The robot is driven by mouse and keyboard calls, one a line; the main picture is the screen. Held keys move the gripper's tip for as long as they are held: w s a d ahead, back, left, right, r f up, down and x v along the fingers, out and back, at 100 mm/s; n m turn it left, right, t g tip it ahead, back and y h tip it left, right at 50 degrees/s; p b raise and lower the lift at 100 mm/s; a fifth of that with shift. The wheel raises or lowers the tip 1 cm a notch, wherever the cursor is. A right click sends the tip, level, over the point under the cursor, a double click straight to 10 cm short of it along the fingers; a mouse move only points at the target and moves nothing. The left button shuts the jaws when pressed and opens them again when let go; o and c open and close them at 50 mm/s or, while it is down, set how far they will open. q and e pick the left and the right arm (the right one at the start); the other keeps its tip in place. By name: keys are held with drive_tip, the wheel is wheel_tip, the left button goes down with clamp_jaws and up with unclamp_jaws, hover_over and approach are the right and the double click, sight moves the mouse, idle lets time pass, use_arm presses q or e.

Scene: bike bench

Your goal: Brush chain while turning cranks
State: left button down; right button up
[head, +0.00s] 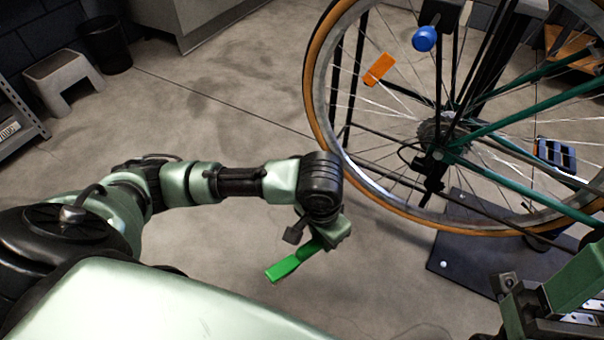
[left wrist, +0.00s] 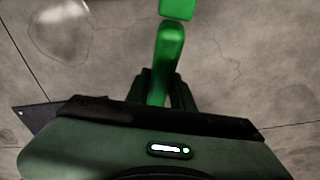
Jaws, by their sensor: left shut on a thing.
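My left gripper (head: 318,236) is shut on a green brush (head: 284,267), held above the floor to the left of the bike's rear wheel and apart from it. In the left wrist view the green handle (left wrist: 168,48) stands between the dark fingers of the left gripper (left wrist: 160,82). The bike's rear cogs (head: 436,134) sit at the wheel hub. The chain is too thin to make out clearly. A blue and black pedal (head: 556,153) shows at the right. My right gripper (head: 512,297) is partly in view at the lower right; its jaws are unclear.
The rear wheel (head: 321,100) stands over a dark base plate (head: 463,262). A step stool (head: 62,72) and a black bin (head: 106,44) are far left. The floor between is clear.

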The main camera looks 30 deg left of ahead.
use_arm(q)
drive_tip(key=w+d+r+m+g, duration=0.1)
drive_tip(key=w+d+r+m, duration=0.3)
drive_tip(key=d+r+m, duration=0.45)
drive_tip(key=w+d+r+m, duration=0.4)
drive_tip(key=d+r+m, duration=0.15)
drive_tip(key=d, duration=0.65)
drive_tip(key=s+d+r+m+g, duration=0.1)
drive_tip(key=s+d+r+m, duration=0.3)
drive_tip(key=d+r+m, duration=0.3)
drive_tip(key=s+d+r+m, duration=0.4)
drive_tip(key=d+r+m, duration=0.2)
drive_tip(key=d+m, duration=0.15)
drive_tip(key=w+a+f, duration=0.3)
drive_tip(key=w+f, duration=0.2)
drive_tip(key=w, duration=0.4)
drive_tip(key=shift+w, duration=0.4)
drive_tip(key=shift+m, duration=0.25)
